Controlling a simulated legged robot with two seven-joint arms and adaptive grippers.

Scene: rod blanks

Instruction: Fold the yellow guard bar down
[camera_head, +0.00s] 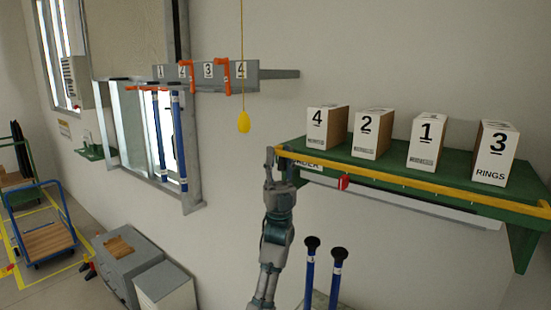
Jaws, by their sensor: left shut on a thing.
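The yellow guard bar (410,184) runs along the front of the green shelf (393,160), at about the height of the shelf's front edge and in front of the boxes. My left gripper (272,158) is at the bar's left end and is shut on it. The fingers hide part of that end. The bar's right end is near the right edge of the view. My right gripper is not in view.
Numbered boxes, 4 (317,121), 2 (362,127), 1 (426,139) and 3 (492,154), stand on the shelf. A red piece (343,183) hangs below it. Black-topped blue rods (310,271) stand below. A yellow pendant (243,122) hangs left of the shelf.

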